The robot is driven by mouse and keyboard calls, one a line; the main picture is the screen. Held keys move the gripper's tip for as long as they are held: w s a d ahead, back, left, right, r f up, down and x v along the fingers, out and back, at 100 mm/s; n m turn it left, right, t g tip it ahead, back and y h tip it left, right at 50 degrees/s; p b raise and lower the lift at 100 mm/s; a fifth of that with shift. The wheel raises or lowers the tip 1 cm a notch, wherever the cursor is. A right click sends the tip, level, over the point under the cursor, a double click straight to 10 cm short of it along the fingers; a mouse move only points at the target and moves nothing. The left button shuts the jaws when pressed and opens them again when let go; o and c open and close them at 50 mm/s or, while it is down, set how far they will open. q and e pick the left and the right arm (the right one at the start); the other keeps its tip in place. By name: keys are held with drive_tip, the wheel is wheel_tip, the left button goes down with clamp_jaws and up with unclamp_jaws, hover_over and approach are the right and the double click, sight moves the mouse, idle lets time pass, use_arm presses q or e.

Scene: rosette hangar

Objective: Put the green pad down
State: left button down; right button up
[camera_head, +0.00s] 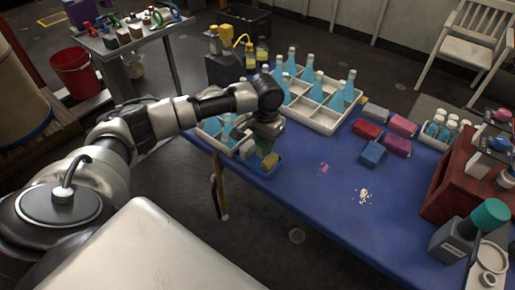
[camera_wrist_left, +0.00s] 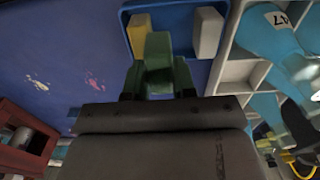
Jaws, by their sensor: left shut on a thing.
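My left gripper (camera_head: 264,135) is over the near left end of the blue table. In the left wrist view my left gripper (camera_wrist_left: 159,88) is shut on the green pad (camera_wrist_left: 160,62). The pad is over or in a small blue tray (camera_wrist_left: 178,10); I cannot tell whether it touches the tray floor. A yellow pad (camera_wrist_left: 138,34) is close beside it, and a pale grey pad (camera_wrist_left: 207,32) is at the tray's other side. In the head view the yellow pad (camera_head: 270,161) shows in the tray, while the gripper mostly hides the green pad. My right gripper is out of view.
White divided crates (camera_head: 318,122) with blue bottles stand close behind the tray. Red, pink, blue and grey blocks (camera_head: 372,153) lie further right. A red-brown box (camera_head: 454,185) is at the right edge. The table middle (camera_head: 310,205) is clear apart from pink and white spots.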

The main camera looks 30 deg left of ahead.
use_arm(q)
drive_tip(key=shift+a+f, duration=0.55)
drive_tip(key=shift+a, duration=0.35)
drive_tip(key=shift+s+f, duration=0.1)
drive_tip(key=shift+f, duration=0.1)
wheel_tip(320, 180, down, 3)
drive_tip(key=shift+a+f, duration=0.1)
drive_tip(key=shift+f, duration=0.25)
drive_tip(key=shift+f, duration=0.1)
drive_tip(key=c, duration=1.2)
unclamp_jaws()
wheel_tip(320, 180, up, 12)
drive_tip(key=shift+r, duration=0.15)
